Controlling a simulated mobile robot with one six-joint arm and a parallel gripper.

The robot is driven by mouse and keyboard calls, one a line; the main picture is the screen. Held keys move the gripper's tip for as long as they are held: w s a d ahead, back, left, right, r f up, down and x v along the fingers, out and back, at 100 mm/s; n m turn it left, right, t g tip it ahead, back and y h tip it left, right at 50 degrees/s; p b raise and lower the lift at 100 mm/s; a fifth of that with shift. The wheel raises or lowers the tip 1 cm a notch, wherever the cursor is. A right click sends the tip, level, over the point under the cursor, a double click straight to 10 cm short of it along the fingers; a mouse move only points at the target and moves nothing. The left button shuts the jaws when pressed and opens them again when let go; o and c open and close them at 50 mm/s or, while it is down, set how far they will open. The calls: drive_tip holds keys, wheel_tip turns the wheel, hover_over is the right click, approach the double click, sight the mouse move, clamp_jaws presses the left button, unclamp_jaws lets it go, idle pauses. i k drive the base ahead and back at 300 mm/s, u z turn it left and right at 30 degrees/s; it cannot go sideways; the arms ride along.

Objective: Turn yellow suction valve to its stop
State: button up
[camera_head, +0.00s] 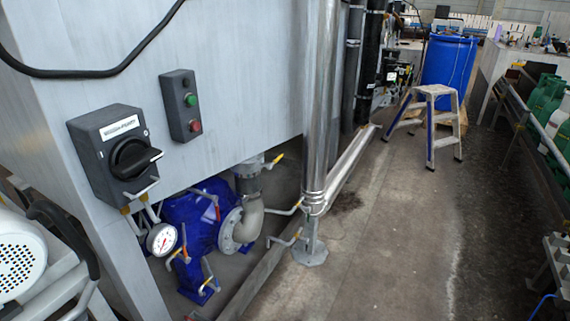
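A blue pump (195,215) sits low under the grey cabinet, with a grey flanged pipe elbow (248,218) on its right side. A small yellow handle tip (277,160) shows beside the pipe above the elbow. I cannot tell which of these is the suction valve, nor how far any is turned. A round white gauge (161,239) is at the pump's left. My gripper is not in view.
The cabinet (240,80) carries a black rotary switch (133,160) and a box with green and red buttons (181,105). A steel post (320,110) stands right of the pump. A step stool (432,105) and blue drum (449,62) stand farther back. The middle floor is clear.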

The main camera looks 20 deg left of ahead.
sight(270, 166)
drive_tip(key=z, duration=0.45)
drive_tip(key=k, duration=0.35)
drive_tip(key=u, duration=2.1)
drive_tip(key=i, duration=1.15)
